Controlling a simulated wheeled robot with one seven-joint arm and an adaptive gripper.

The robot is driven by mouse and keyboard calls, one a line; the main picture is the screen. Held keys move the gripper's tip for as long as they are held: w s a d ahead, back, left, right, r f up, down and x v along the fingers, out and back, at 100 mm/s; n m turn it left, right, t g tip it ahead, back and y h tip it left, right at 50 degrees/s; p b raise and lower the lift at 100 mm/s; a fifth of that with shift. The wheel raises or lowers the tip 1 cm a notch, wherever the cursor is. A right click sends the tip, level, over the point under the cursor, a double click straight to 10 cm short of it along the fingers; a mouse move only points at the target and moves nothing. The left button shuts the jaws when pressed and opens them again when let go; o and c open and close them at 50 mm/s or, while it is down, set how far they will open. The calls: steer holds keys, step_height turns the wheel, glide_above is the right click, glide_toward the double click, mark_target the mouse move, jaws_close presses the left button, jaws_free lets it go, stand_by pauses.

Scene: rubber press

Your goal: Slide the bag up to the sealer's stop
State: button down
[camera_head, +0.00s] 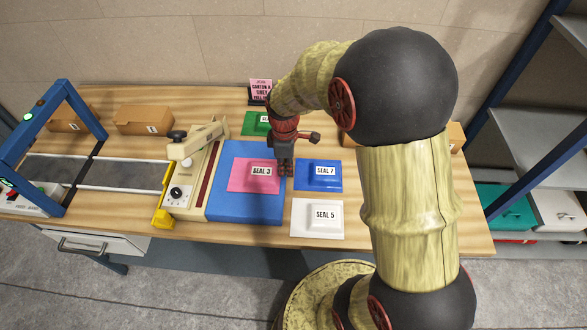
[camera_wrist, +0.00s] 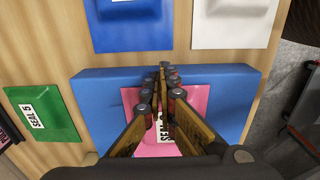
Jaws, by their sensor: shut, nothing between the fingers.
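A pink bag labelled SEAL 3 (camera_head: 243,183) lies flat on the blue platform (camera_head: 228,213), right of the cream sealer (camera_head: 198,187). A dark red strip (camera_head: 207,172) runs along the sealer beside the platform. The bag's left edge is near the sealer; I cannot tell if it touches a stop. My gripper (camera_head: 285,174) is shut and empty, pointing down at the bag's right edge. In the wrist view the closed fingertips (camera_wrist: 163,70) lie just past the edge of the pink bag (camera_wrist: 190,98); the fingers hide part of its label. I cannot tell whether they touch the bag.
A green bag (camera_head: 254,124) lies behind, partly hidden. A conveyor (camera_head: 122,174) adjoins the sealer's left. Cardboard boxes (camera_head: 143,120) stand at the back.

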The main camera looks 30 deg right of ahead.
mark_target(253, 169)
steer(key=shift+w+a, duration=0.1)
steer(key=shift+a, duration=0.1)
steer(key=w+a, duration=0.1)
steer(key=a, duration=0.1)
steer(key=w+a+p, duration=0.1)
steer(key=w+a, duration=0.1)
steer(key=a, duration=0.1)
steer(key=w+a+p, duration=0.1)
steer(key=w+a, duration=0.1)
steer(key=a, duration=0.1)
steer(key=shift+w+a, duration=0.15)
steer(key=shift+w, duration=0.1)
